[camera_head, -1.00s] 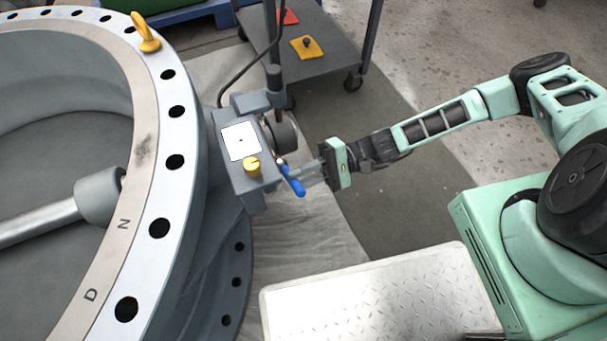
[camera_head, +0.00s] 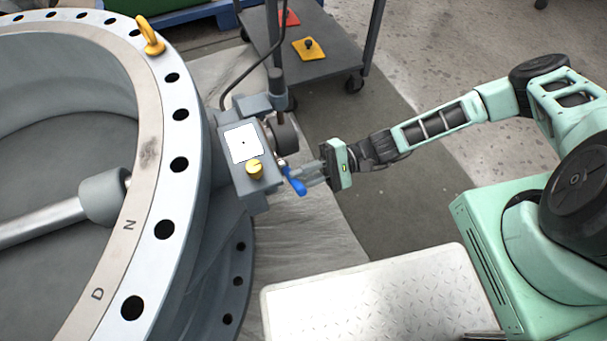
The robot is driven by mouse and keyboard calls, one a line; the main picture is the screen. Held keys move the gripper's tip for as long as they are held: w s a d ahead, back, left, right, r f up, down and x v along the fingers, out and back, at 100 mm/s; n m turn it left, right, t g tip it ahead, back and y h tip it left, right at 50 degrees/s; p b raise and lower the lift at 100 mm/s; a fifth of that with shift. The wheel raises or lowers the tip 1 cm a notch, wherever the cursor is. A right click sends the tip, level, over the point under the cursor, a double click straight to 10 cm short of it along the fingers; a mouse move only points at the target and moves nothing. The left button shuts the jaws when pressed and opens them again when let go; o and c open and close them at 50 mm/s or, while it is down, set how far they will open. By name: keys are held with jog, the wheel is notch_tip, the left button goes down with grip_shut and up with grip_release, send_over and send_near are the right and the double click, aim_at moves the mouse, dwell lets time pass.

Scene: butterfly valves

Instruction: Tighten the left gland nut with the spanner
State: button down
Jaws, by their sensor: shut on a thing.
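My gripper (camera_head: 306,180) is at the middle of the view, at the right side of a grey box-shaped actuator (camera_head: 245,178) with a white label and a yellow knob. Its fingers are shut on a short blue handle (camera_head: 296,184), which slants down to the right beside the actuator. I cannot tell whether this handle belongs to the spanner or to the valve. A small metal part shows at the handle's upper end, close to the actuator. The gland nuts cannot be made out at this size.
The large grey valve flange (camera_head: 181,164) with bolt holes fills the left. A metal tread-plate surface (camera_head: 365,298) lies at the lower middle. A dark cart (camera_head: 325,50) with a yellow item (camera_head: 308,49) stands behind. A black cable (camera_head: 240,80) runs down near the actuator.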

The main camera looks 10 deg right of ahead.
jog(key=v, duration=0.3)
jog(key=shift+d, duration=0.25)
dwell(0.4)
notch_tip(320, 180, down, 6)
jog(key=s+n+b, duration=0.1)
jog(key=n+b, duration=0.4)
jog(key=n, duration=0.3)
jog(key=shift+s, duration=0.2)
jog(key=shift+d, duration=0.15)
jog(key=v, duration=0.5)
jog(key=shift+b, duration=0.35)
